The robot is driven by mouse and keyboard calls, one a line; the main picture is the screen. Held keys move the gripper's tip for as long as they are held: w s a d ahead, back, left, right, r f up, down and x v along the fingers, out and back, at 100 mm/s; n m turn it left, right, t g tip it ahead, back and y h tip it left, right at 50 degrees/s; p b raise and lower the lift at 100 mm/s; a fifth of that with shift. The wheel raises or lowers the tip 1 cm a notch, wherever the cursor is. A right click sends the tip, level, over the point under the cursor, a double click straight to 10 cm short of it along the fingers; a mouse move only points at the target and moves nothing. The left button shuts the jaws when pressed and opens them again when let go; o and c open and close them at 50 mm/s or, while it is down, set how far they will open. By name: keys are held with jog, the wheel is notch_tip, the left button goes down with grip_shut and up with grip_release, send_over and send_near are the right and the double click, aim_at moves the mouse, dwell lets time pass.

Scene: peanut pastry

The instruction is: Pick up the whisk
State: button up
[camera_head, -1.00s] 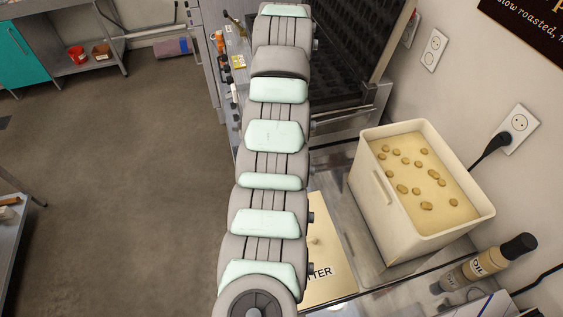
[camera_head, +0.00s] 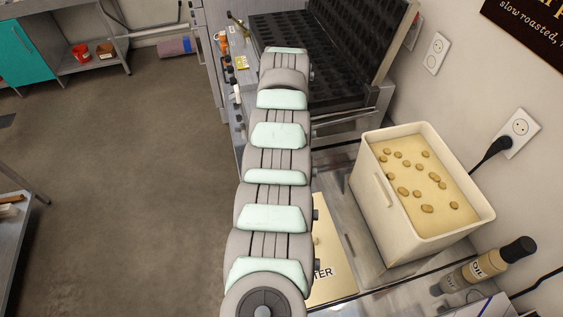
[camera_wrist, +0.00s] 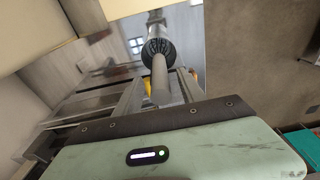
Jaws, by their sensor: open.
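In the wrist view, a long upright thing with a dark ribbed middle (camera_wrist: 158,48) and a grey rod-like part stands in front of my gripper (camera_wrist: 161,78). It looks like the whisk, but I cannot be sure. My gripper is open, with its two grey fingers to the left and right of the rod-like part in the picture. I cannot tell whether they touch it. In the head view, my arm hides the gripper, and I cannot make out the whisk there.
A black waffle-patterned iron (camera_head: 320,50) stands open beyond my arm. A cream tub (camera_head: 375,200) of batter with several peanuts is at the right, near an oil bottle (camera_head: 490,262). A lettered beige box (camera_head: 335,290) lies beside my arm. Open floor (camera_head: 130,170) is at the left.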

jog(key=shift+f, duration=0.4)
jog(key=shift+c, duration=0.2)
grip_shut()
